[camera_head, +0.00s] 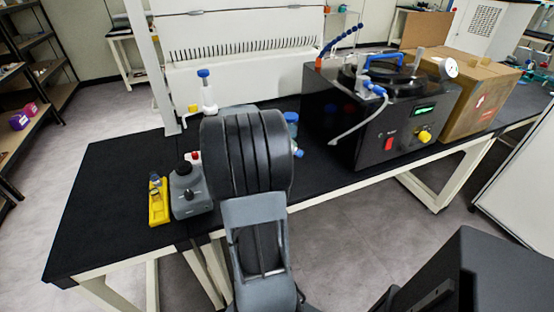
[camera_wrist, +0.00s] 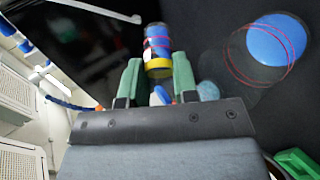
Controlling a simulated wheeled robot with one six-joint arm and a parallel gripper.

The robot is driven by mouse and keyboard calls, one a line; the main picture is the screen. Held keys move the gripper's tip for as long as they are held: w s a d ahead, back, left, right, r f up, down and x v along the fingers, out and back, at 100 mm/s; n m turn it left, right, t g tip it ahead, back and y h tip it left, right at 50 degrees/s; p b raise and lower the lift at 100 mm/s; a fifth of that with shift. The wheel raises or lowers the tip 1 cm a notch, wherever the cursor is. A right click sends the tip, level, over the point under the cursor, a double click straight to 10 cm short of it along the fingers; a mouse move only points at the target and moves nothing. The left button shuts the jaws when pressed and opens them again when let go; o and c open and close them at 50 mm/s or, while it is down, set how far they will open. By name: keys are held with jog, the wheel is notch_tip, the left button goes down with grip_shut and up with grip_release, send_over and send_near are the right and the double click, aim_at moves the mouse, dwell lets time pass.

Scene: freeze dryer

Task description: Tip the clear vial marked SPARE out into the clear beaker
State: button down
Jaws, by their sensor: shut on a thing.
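My gripper (camera_wrist: 158,75), with green fingers, is shut on a small vial (camera_wrist: 157,42) in the wrist view. The vial has a yellow band at the fingers, a pale label with red marks and blue showing in it. I cannot read the label, so I cannot tell whether it says SPARE. A clear beaker (camera_wrist: 236,66) with red ring lines and a blue round area inside is to the right of the vial, apart from it in the picture. In the head view my own arm hides the gripper and most of what is around it.
A black machine (camera_head: 345,135) with hose and yellow knob stands right on the black bench (camera_head: 110,200), a cardboard box (camera_head: 475,95) beyond it. The bench's left end is clear.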

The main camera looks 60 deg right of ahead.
jog(key=shift+w+r+n+g+h+b, duration=0.15)
jog(key=shift+n+g+h+b, duration=0.25)
jog(key=shift+g+h, duration=0.45)
dwell(0.8)
jog(key=shift+w+a+g+h+b, duration=0.3)
jog(key=shift+w+g+h+b, duration=0.3)
jog(key=shift+b, duration=0.35)
jog(key=shift+a+r+n+g+h+b, duration=0.1)
jog(key=shift+r+n+g+h+b, duration=0.2)
jog(key=shift+r+n+g+h, duration=0.45)
dwell(0.8)
jog(key=shift+r+g+b, duration=0.15)
jog(key=shift+g+b, duration=0.15)
jog(key=shift+b, duration=0.3)
dwell(0.5)
